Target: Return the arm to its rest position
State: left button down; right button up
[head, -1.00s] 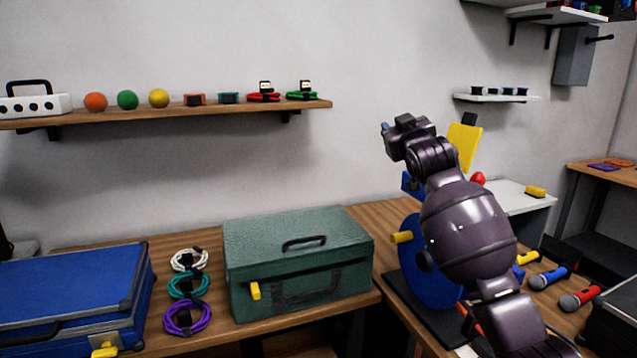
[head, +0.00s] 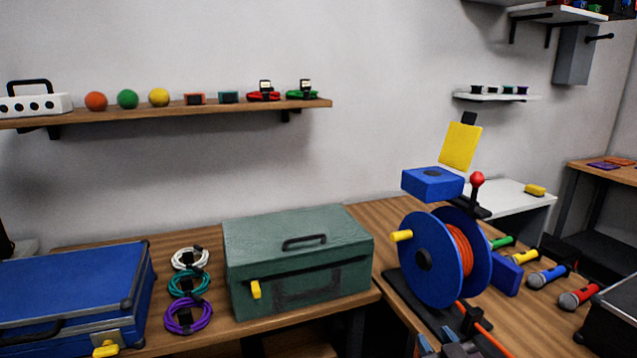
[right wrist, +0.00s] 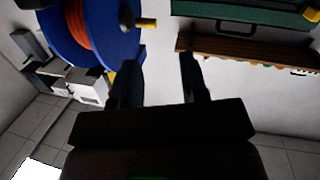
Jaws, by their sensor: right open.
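My right gripper (head: 437,338) shows only at the bottom edge of the head view, with its blue-tipped fingers in front of the blue cable reel's base. In the right wrist view its two dark fingers (right wrist: 160,72) are spread apart with nothing between them. The rest of the right arm is out of the head view. My left gripper is not in view. The blue reel (head: 424,262) with orange cable stands upright on the right-hand bench, with a yellow handle on its side. It also shows in the right wrist view (right wrist: 118,30).
A green case (head: 298,225) and a blue case (head: 70,285) stand on the bench. White, teal and purple cable coils (head: 188,316) lie between them. Several microphones (head: 547,277) lie right of the reel. A wall shelf (head: 200,112) holds balls and coils.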

jog(key=s+d+f+m+g+h, duration=0.1)
jog(key=s+d+f+g, duration=0.1)
jog(key=s+f, duration=0.7)
jog(key=s+d+f+m+g+h, duration=0.1)
jog(key=s+d+f+g, duration=0.2)
jog(key=s+f, duration=0.7)
jog(key=s+g, duration=0.1)
jog(key=s, duration=0.7)
jog(key=shift+d+f+m, duration=0.15)
jog(key=shift+f+m, duration=0.1)
jog(key=shift+m, duration=0.05)
jog(key=shift+s+d+h, duration=0.1)
jog(key=shift+s+h, duration=0.05)
jog(key=shift+h, duration=0.15)
